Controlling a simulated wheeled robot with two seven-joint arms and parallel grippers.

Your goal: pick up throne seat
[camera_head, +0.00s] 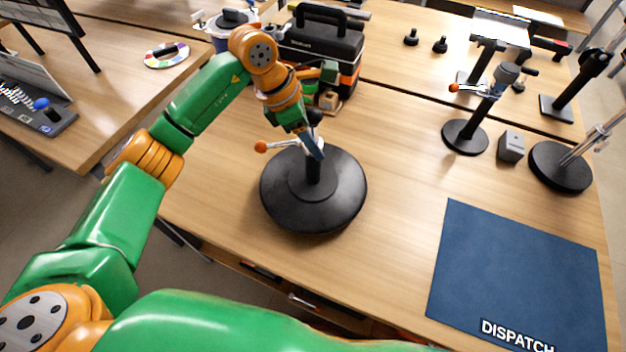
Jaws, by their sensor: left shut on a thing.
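A black stand (318,211) with a wide round base, a short post and an orange-knobbed lever is on the wooden table, left of centre. No part of it plainly reads as a throne seat. My left gripper (314,150) comes down from above and behind and is shut at the top of the post. The fingers hide part of the post. I cannot tell whether the base touches the table or is slightly raised. My right gripper is not in view.
A blue DISPATCH mat (518,272) lies bare at the front right. A second round-based stand (465,137), a small grey box (511,146) and another round-based stand (560,168) are behind it. A black case (320,45) stands behind my left gripper. The middle table is clear.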

